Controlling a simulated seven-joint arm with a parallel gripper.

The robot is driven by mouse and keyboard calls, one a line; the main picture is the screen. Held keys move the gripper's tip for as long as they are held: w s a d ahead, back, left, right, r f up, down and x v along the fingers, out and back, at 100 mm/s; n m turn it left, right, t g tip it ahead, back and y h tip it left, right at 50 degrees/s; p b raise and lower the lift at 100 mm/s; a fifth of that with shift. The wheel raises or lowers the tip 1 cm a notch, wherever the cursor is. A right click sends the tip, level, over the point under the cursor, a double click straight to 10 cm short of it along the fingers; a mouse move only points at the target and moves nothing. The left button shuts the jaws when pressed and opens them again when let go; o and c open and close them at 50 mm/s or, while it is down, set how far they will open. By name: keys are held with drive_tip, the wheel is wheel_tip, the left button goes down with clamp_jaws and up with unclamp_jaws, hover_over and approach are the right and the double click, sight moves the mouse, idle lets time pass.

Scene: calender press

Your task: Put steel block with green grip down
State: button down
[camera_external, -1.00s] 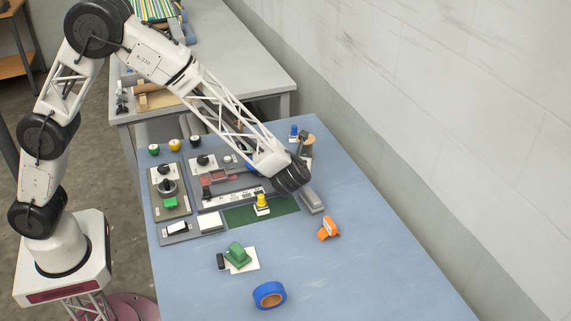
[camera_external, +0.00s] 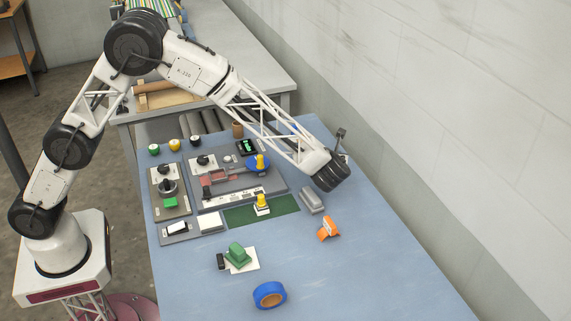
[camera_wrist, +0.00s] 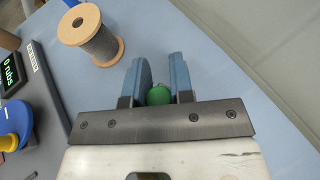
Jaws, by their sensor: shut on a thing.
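In the wrist view, the round green grip (camera_wrist: 158,95) sits between the two blue fingers of my gripper (camera_wrist: 160,82). The fingers are shut on it. The steel block below the grip is hidden by the grip and my gripper's body, so I cannot tell whether it touches the table. In the external view, my gripper (camera_external: 332,180) is over the right part of the blue table (camera_external: 390,262), right of the press panel. Its fingers and the held block are hidden there.
A wire spool (camera_wrist: 101,46) stands ahead and left of my fingers. The blue disc with a yellow knob (camera_external: 258,164) and the green display (camera_external: 247,147) are left. A grey block (camera_external: 312,201), orange object (camera_external: 328,228) and blue tape roll (camera_external: 270,295) lie nearer. Table to the right is clear.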

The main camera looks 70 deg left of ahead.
drive_tip(key=shift+w, duration=0.6)
drive_tip(key=shift+f, duration=0.1)
drive_tip(key=shift+f, duration=1.7)
drive_tip(key=shift+f, duration=0.1)
drive_tip(key=c, duration=1)
unclamp_jaws()
drive_tip(key=shift+d, duration=0.1)
drive_tip(key=shift+v, duration=6.05)
drive_tip(key=shift+r, duration=0.2)
